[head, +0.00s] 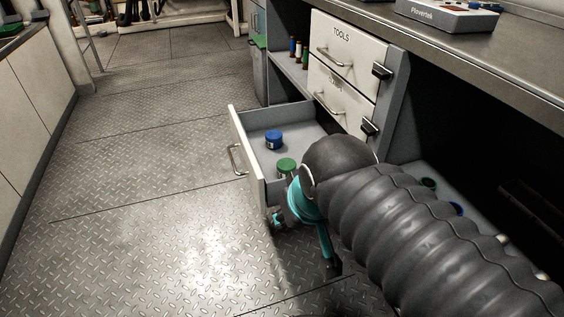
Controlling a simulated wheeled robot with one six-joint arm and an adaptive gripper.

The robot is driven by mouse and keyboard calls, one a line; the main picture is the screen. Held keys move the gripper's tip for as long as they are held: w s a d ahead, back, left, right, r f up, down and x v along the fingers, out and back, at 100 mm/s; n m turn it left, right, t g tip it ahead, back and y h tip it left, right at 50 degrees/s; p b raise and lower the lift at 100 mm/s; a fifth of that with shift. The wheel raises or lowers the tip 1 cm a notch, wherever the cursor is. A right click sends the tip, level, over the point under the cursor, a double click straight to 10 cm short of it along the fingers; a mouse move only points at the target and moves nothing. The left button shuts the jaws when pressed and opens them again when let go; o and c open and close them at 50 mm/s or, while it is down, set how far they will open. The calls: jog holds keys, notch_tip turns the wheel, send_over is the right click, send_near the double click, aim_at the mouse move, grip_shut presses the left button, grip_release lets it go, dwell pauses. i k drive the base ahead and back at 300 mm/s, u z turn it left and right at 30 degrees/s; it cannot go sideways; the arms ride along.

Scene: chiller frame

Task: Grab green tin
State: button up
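A green tin (286,165) stands upright in the open bottom drawer (258,118), toward the drawer's near side. My gripper (300,221) is the teal and dark part in front of the drawer, just nearer to the camera than the green tin. It looks apart from the tin. My dark ribbed arm and round wrist hide part of the gripper and the drawer's near right side. The fingers are too covered to tell open from shut.
A blue tin (274,140) stands behind the green one in the same drawer. The drawer's front panel (243,155) has a metal handle. Two closed drawers (342,55) are above it. Small bottles (298,51) stand on a shelf. The metal floor at left is clear.

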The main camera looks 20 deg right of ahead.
aim_at(284, 164)
jog(key=u, duration=0.75)
jog(key=i, duration=3.05)
jog(key=z, duration=3.35)
